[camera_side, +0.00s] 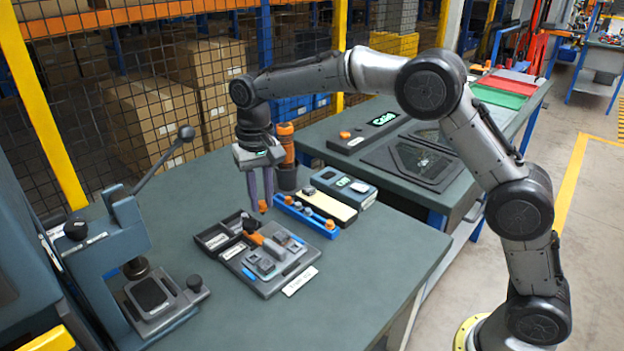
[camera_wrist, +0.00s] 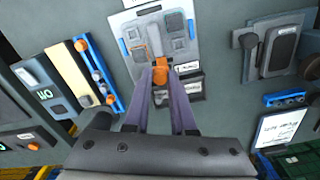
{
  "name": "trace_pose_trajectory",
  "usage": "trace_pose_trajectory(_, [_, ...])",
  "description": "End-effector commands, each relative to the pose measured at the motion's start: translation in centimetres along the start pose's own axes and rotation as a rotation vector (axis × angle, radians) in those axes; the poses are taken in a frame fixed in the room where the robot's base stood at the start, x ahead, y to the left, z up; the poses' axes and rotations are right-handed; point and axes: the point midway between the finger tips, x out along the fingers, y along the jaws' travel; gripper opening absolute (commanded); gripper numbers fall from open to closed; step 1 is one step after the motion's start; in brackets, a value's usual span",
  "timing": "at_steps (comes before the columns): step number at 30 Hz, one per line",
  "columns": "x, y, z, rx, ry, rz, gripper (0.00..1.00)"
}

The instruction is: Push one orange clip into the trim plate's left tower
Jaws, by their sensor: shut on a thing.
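My gripper (camera_side: 262,203) has long purple fingers pointing down. It is shut on an orange clip (camera_side: 262,207), which shows at the fingertips above the bench. In the wrist view the clip (camera_wrist: 160,74) sits between the fingertips. The grey trim plate (camera_side: 277,259) lies below on a dark base, with raised blocks and blue pieces at its edges. In the wrist view the plate (camera_wrist: 158,28) is beyond the fingertips. The clip appears apart from it. I cannot tell for sure which raised block is the left tower.
A blue rack (camera_side: 310,215) with several orange and grey pieces stands right of the plate. A dark bin (camera_side: 222,234) adjoins the plate's left. Another orange piece (camera_side: 254,239) lies near the bin. A lever press (camera_side: 130,240) stands left. The front bench is clear.

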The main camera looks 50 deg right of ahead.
Motion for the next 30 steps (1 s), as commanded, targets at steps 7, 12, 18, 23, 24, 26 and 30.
trace_pose_trajectory(7, [2.6,-3.5,1.3,-0.072,-0.001,0.000,0.00])
trace_pose_trajectory(12, [3.3,-3.8,1.5,-0.080,0.000,0.000,0.00])
trace_pose_trajectory(18, [5.2,-3.7,1.5,-0.079,-0.002,0.001,0.00])
trace_pose_trajectory(23, [6.7,-3.7,1.4,-0.079,-0.001,0.000,0.00])
trace_pose_trajectory(24, [7.1,-3.7,1.4,-0.079,-0.001,0.001,0.00])
trace_pose_trajectory(26, [7.5,-3.7,1.4,-0.079,-0.001,0.001,0.00])
trace_pose_trajectory(30, [8.2,-3.7,1.5,-0.079,-0.001,0.000,0.00])
